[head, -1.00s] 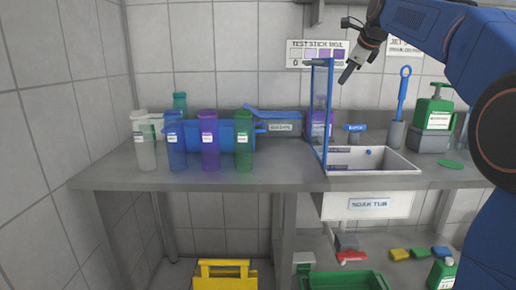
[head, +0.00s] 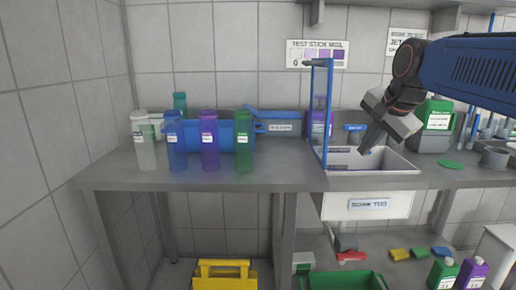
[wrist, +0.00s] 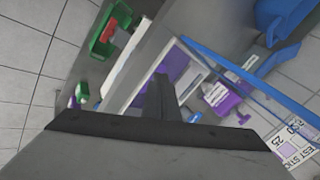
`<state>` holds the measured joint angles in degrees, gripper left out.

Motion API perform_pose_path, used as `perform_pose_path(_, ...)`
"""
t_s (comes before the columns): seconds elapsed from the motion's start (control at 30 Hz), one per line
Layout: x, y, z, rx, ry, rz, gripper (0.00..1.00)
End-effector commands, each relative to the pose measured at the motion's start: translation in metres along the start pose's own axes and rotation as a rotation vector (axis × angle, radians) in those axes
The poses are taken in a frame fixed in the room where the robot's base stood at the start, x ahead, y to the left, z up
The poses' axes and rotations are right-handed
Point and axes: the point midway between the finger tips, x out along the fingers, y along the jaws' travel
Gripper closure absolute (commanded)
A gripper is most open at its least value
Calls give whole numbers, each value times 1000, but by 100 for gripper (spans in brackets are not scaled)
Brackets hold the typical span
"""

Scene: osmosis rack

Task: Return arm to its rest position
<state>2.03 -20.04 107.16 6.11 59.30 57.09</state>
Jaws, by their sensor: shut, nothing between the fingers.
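My gripper (head: 366,148) hangs over the white soak tub (head: 400,169) on the right half of the bench in the head view. Its fingers are together with nothing between them. In the wrist view the dark gripper (wrist: 165,85) fills the lower middle, with the tub beneath and around it. My blue arm reaches in from the right edge of the head view. It hides part of the wall and the tools behind the tub.
A blue-framed upright panel (head: 321,115) stands at the tub's left side. Several bottles (head: 209,140) stand on the left of the bench (head: 262,176). A green jug (head: 437,120) stands right of the tub. Below are a yellow crate (head: 222,273) and a green crate (head: 345,280).

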Motion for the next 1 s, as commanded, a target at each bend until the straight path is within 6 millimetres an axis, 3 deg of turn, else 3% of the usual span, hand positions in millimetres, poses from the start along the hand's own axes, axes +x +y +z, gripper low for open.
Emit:
perform_pose_path(0.03,1,23,13,-70,-2,13,100)
perform_pose_path(0.4,34,191,98,-651,-52,108,100)
perform_pose_path(0.6,56,270,135,-922,-93,144,100)
perform_pose_path(0.8,68,309,153,-1059,-117,159,100)
perform_pose_path(1.0,70,314,155,-1078,-121,161,100)
